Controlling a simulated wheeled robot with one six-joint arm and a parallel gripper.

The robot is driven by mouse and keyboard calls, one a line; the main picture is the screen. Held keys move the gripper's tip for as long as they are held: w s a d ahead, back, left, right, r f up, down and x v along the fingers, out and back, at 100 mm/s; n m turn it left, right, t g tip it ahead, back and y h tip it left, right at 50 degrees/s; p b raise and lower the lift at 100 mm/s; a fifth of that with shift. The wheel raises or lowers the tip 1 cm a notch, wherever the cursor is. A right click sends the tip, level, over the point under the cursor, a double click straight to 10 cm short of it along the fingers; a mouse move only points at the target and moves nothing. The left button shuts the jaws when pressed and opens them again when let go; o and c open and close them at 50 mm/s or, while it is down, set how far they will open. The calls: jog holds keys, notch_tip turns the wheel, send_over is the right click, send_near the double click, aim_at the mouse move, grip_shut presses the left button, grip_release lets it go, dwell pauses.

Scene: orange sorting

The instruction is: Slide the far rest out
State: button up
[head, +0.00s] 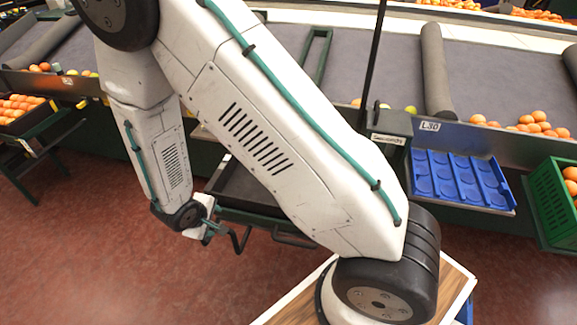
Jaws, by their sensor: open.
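A dark, shallow tray-like rest (232,188) with a green front edge juts out below the sorting bench, mostly hidden behind my arm. A bent black bar (242,242), like a handle, hangs at its front. My gripper (216,231), with small teal fingers, is open at the left of this bar. It looks close to it, but I cannot tell whether they touch. Another rest (30,143), at the far left, carries a dark crate of oranges (17,108). The picture does not make clear which one is the far rest.
A blue tray (457,178) with round hollows sits on a rest below the L30 label (430,126). A green crate (552,200) with oranges stands at the right edge. Oranges (537,122) lie on the bench. The red floor (110,250) at lower left is clear.

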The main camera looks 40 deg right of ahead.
jog(key=shift+r, duration=2.1)
jog(key=shift+d+n, duration=0.2)
jog(key=shift+n, duration=0.1)
jog(key=s+d+r+m+g+h, duration=0.1)
jog(key=s+d+r+g, duration=0.1)
jog(key=s+d+r, duration=0.4)
jog(key=s+d+r+m+g+h, duration=0.15)
jog(key=s+r, duration=0.25)
jog(key=r, duration=0.5)
jog(key=s+d+r+m+t+y, duration=0.1)
jog(key=s+r+m+y, duration=0.4)
jog(key=s+r, duration=1)
jog(key=shift+d+r+y, duration=0.65)
jog(key=shift+r+y, duration=0.4)
jog(key=shift+r, duration=0.4)
